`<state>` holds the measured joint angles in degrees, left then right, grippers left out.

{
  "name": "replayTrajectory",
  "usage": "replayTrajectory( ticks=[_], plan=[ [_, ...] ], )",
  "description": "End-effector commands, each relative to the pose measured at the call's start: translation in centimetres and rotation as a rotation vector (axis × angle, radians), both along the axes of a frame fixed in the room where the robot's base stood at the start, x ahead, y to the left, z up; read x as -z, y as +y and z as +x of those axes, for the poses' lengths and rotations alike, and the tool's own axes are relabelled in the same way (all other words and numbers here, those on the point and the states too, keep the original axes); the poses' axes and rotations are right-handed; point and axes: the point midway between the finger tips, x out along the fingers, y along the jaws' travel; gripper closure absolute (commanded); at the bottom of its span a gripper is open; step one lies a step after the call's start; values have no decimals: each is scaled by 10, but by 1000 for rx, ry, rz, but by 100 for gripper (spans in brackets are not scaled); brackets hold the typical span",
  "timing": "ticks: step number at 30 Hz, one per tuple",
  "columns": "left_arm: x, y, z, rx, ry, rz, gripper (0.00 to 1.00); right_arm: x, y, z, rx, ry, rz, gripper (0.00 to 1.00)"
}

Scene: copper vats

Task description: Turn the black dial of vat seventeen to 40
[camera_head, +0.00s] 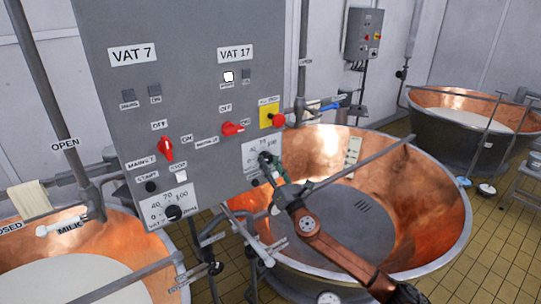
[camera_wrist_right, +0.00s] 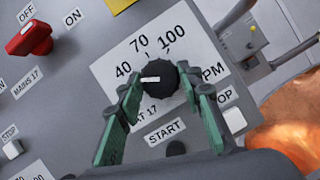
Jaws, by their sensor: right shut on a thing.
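The black dial of vat seventeen (camera_wrist_right: 162,79) sits on a white scale plate (camera_wrist_right: 112,62) marked 40, 70 and 100 in the right wrist view. Its white mark points left, close to the direction of the 40; I cannot tell if it lines up exactly. My right gripper (camera_wrist_right: 160,86) has its green fingers on both sides of the dial and is shut on it. In the head view my right gripper (camera_head: 267,166) covers the dial, below the VAT 17 label (camera_head: 236,53). The scale's low end is hidden behind a finger. My left gripper is out of view.
The grey panel (camera_head: 190,75) also carries a vat 7 dial (camera_head: 173,213), red switches (camera_head: 233,128) and a red button on a yellow plate (camera_head: 278,120). A START button (camera_wrist_right: 175,148) lies just below the gripped dial. A copper vat (camera_head: 420,215) stands right of the panel.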

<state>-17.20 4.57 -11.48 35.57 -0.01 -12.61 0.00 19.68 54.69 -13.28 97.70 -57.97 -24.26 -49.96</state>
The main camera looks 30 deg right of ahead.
Motion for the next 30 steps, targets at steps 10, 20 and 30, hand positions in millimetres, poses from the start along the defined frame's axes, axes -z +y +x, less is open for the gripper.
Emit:
replayTrajectory(
  ticks=[10, 20, 30],
  plan=[
    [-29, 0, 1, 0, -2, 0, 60, -4, 1, 0, 2, 13, 199, 90],
    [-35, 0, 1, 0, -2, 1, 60, -2, 0, 0, 3, 17, 259, 90],
    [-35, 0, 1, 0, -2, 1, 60, -2, 0, 0, 3, 17, 260, 90]
  ],
)
